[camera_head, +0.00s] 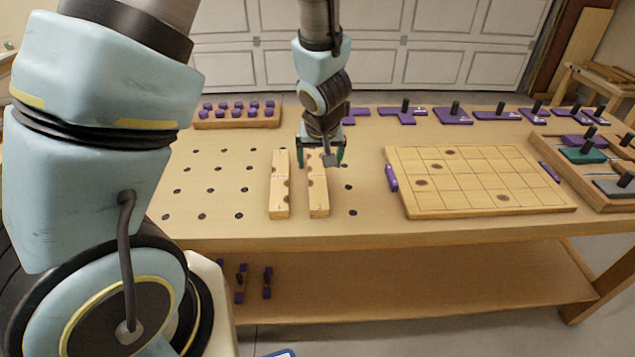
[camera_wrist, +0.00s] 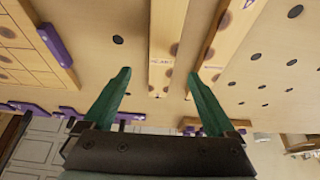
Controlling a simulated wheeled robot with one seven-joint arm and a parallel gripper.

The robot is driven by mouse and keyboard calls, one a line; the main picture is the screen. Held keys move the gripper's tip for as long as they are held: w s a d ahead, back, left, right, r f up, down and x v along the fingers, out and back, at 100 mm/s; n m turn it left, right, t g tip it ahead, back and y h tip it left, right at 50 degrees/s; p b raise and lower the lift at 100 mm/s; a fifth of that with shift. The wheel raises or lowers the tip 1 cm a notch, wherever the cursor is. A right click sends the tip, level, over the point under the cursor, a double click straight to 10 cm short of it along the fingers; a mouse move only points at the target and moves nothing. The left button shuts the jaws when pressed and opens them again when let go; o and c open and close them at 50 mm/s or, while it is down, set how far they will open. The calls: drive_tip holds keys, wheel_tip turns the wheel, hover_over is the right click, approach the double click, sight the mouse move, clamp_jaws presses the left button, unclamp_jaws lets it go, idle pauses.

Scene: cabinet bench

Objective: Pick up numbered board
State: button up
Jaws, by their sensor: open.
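Two narrow light-wood boards with dark notches along their edges lie side by side on the bench: a left board (camera_head: 279,188) and a right board (camera_head: 318,195). Both carry small marks, too small to read as numbers. My gripper (camera_head: 321,162) is open and empty, fingers pointing down over the far part of the right board. In the wrist view, the right board (camera_wrist: 163,45) lies beyond and between the green fingertips (camera_wrist: 160,74), with no contact visible. The left board (camera_wrist: 225,40) runs at a slant beside the right finger.
A large gridded board (camera_head: 475,183) with purple handles lies to the right. Dark holes dot the bench top (camera_head: 228,232) around the narrow boards. A rack of purple pegs (camera_head: 238,117) stands at the back left. Purple pieces with black knobs (camera_head: 452,116) line the back right.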

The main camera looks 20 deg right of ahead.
sight(317, 176)
drive_tip(key=b+x, duration=0.1)
drive_tip(key=x, duration=0.2)
drive_tip(key=b+x, duration=0.1)
drive_tip(key=x, duration=0.1)
drive_tip(key=b+x, duration=0.2)
drive_tip(key=x, duration=0.1)
drive_tip(key=shift+w+a+f, duration=0.1)
drive_tip(key=shift+w+f, duration=0.1)
drive_tip(key=shift+w, duration=0.2)
clamp_jaws()
idle(0.3)
